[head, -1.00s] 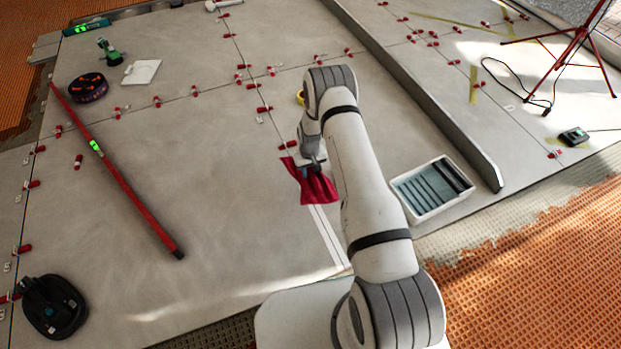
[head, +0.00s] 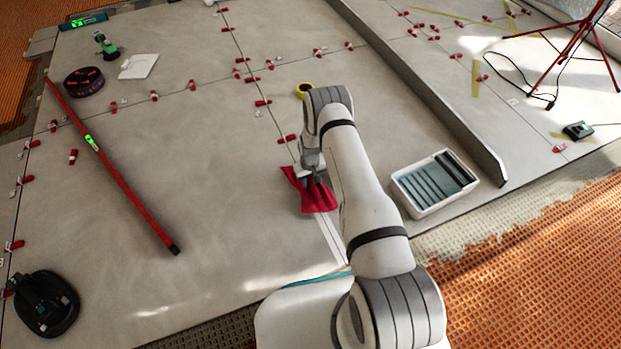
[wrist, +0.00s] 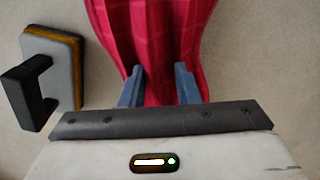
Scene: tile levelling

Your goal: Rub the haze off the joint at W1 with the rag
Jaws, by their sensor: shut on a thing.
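My gripper (head: 312,172) is shut on a crimson rag (head: 318,196), which hangs in folds at the floor tiles. In the wrist view the rag (wrist: 155,30) is pinched between the two blue-grey fingers (wrist: 160,78) and spreads out beyond them. A pale joint line (head: 330,238) runs along the tiles from the rag toward my base; the rag covers part of it. No W1 label is readable, and I cannot tell whether the rag touches the floor. The joint is not distinguishable in the wrist view.
A grey float with a black handle and yellowish layer (wrist: 58,70) lies left of the rag in the wrist view. A white tub (head: 434,183) stands right of my arm. A red bar (head: 120,175) lies left; red clips (head: 262,103) line the joints. Open tile lies between.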

